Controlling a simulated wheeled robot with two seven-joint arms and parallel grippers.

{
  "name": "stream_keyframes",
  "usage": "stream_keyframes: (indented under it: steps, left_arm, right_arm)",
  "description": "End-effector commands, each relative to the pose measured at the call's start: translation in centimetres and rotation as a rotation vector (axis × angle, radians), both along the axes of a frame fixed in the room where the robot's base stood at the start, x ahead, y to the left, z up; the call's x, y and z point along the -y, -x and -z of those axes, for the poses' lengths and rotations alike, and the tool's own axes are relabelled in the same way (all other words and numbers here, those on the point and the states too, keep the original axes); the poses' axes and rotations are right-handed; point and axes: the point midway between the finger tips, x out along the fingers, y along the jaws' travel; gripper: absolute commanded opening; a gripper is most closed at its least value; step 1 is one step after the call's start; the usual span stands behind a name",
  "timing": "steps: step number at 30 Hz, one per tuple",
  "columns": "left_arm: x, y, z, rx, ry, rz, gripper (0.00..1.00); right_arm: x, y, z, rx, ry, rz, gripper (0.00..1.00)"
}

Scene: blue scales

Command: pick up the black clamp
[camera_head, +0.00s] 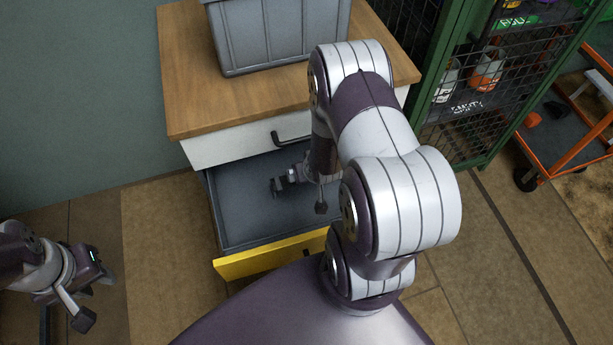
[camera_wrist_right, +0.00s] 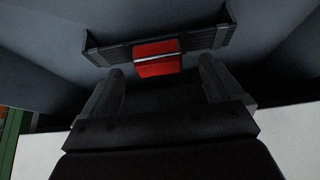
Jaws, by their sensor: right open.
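In the right wrist view, a long dark bar with upturned ends and a red middle piece lies ahead of the fingertips; it looks like the black clamp (camera_wrist_right: 205,42). My right gripper (camera_wrist_right: 160,80) is open, its two fingers apart, with the bar beyond their tips. Contact cannot be told. In the head view my right gripper (camera_head: 299,197) reaches down inside the open drawer (camera_head: 245,215), partly hidden by my arm; the clamp cannot be made out there. My left gripper (camera_head: 64,320) is at the lower left, its fingers apart and empty above the floor.
The drawer has grey walls and a yellow front (camera_head: 262,259). It sits under a wooden-topped cabinet (camera_head: 190,90) bearing a grey bin (camera_head: 280,35). A green mesh cage (camera_head: 460,130) and an orange cart (camera_head: 565,135) stand right. The floor at left is clear.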

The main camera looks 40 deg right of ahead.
Motion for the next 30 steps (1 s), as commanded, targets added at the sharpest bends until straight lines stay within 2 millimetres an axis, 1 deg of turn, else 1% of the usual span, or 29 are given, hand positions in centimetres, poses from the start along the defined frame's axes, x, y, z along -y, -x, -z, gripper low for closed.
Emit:
stream_keyframes:
  steps: [1, 4, 11, 12, 14, 15, 18, 26, 30]
  left_arm:
    - [0.0, 0.0, 0.7, 0.000, 0.000, 0.000, 0.36]
    - [0.0, 0.0, 1.1, 0.000, 0.000, 0.000, 0.36]
    - [0.0, 0.0, 1.0, 0.000, 0.000, 0.000, 0.36]
    - [0.0, 0.0, 1.0, 0.000, 0.000, 0.000, 0.36]
    - [0.0, 0.0, 1.0, 0.000, 0.000, 0.000, 0.36]
    - [0.0, 0.0, 1.0, 0.000, 0.000, 0.000, 0.36]
    - [0.0, 0.0, 1.0, 0.000, 0.000, 0.000, 0.36]
    - [0.0, 0.0, 1.0, 0.000, 0.000, 0.000, 0.36]
    - [0.0, 0.0, 0.5, 0.000, 0.000, 0.000, 0.36]
  right_arm:
    - [0.4, -0.4, 1.2, -0.001, 0.000, 0.001, 0.94]
    - [0.6, -1.1, 2.3, -0.001, 0.000, -0.001, 0.94]
    - [0.6, -1.4, 2.5, -0.001, 0.000, 0.000, 0.94]
    - [0.6, -1.4, 2.5, -0.001, 0.000, 0.000, 0.90]
    - [0.6, -1.4, 2.5, -0.001, 0.000, 0.000, 0.71]
    - [0.6, -1.4, 2.5, -0.001, 0.000, 0.000, 0.58]
    - [0.6, -1.4, 2.5, -0.001, 0.000, 0.000, 0.28]
    - [0.6, -1.4, 2.3, 0.000, 0.000, 0.000, 0.28]
    - [0.7, -1.4, 1.3, 0.001, 0.000, 0.000, 0.28]
